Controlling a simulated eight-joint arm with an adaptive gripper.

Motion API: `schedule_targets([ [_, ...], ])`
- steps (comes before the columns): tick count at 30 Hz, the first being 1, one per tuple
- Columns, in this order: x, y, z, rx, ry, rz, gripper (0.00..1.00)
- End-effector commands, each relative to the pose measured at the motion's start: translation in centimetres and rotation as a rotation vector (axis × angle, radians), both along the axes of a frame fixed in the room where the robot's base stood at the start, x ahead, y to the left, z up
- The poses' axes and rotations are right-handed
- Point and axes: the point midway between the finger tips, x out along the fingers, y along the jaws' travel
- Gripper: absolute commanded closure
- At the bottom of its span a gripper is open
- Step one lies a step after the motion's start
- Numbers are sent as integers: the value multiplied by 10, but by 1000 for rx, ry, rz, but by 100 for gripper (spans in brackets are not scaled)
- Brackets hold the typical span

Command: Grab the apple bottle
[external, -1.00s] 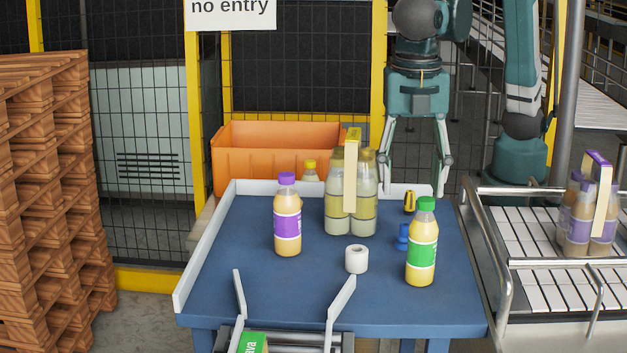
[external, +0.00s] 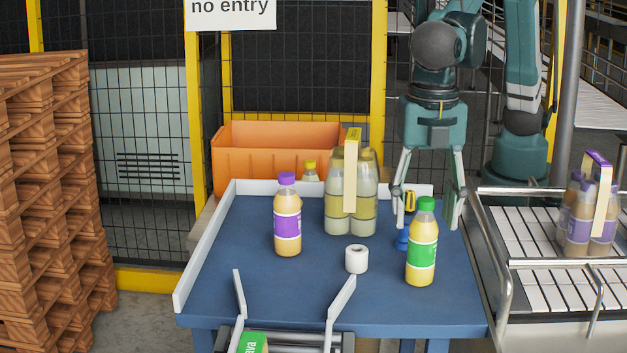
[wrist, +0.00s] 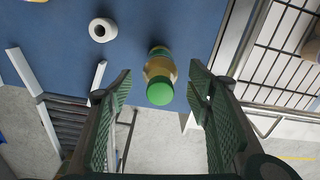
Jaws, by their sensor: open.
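A bottle with a green cap and green label (external: 421,252) stands upright at the right front of the blue table (external: 320,300). Its label text is too small to read. In the wrist view this green-capped bottle (wrist: 160,82) shows between and beyond my fingertips. My gripper (external: 424,220) is open and empty, pointing down behind the bottle; no contact shows. A bottle with a purple cap and label (external: 287,232) stands upright at the left of the table.
A pack of pale bottles with a yellow handle (external: 338,205) stands at the back middle. The orange crate (external: 250,165) is behind; a roller conveyor (external: 520,235) is right.

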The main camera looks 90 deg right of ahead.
Motion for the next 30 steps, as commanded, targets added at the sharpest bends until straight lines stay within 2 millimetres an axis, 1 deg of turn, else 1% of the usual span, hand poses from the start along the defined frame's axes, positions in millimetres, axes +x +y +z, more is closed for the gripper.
schedule_targets([
  [3, 0, 0, -6, 0, 0, 0, 50],
  [13, 0, 0, -8, 0, 0, 0, 50],
  [17, 0, 0, -12, 0, 0, 0, 50],
  [20, 0, 0, -20, 0, 0, 0, 50],
  [27, 0, 0, -47, 0, 0, 0, 50],
  [30, 0, 0, -55, 0, 0, 0, 50],
])
